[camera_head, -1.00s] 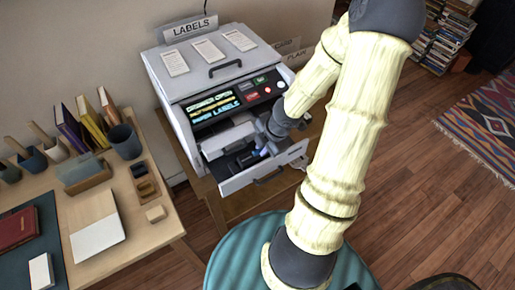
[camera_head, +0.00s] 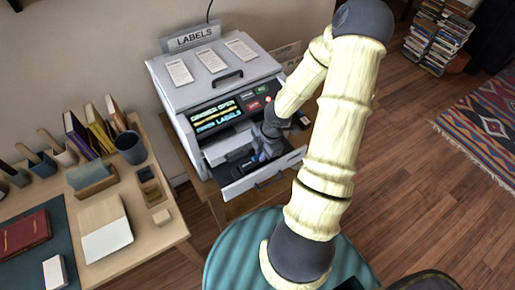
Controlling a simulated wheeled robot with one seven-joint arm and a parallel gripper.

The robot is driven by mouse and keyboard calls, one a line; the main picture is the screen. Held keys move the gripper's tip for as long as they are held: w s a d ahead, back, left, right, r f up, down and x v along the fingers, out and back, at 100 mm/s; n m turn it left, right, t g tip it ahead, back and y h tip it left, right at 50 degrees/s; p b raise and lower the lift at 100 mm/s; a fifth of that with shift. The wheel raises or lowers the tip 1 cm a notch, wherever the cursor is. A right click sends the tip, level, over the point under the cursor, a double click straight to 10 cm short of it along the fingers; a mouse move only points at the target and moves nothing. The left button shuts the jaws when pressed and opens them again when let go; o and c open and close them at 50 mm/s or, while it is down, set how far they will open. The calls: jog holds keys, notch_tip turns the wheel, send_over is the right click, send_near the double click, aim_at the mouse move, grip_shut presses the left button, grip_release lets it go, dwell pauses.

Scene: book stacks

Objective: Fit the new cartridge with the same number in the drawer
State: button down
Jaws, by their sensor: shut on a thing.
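A lit panel (camera_head: 215,117) on the printer shows text with "LABELS".
A small dark object (camera_head: 302,120) lies right of the printer, partly behind my arm. The drawer walls stand close around my gripper.

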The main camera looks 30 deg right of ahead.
aim_at(259, 154)
jog(key=shift+w+a+r+g+p, duration=0.25)
jog(key=shift+w+g+p, duration=0.25)
jog(key=shift+p, duration=1.4)
jog(key=shift+d+p, duration=0.1)
jog(key=shift+p, duration=0.55)
jog(key=shift+w+g+p, duration=0.1)
jog(key=shift+g+p, duration=0.2)
jog(key=shift+p, duration=0.45)
jog(key=shift+f+b, duration=1.4)
jog(key=shift+f, duration=0.2)
jog(key=shift+f, duration=0.1)
jog(key=c, duration=1.7)
grip_release()
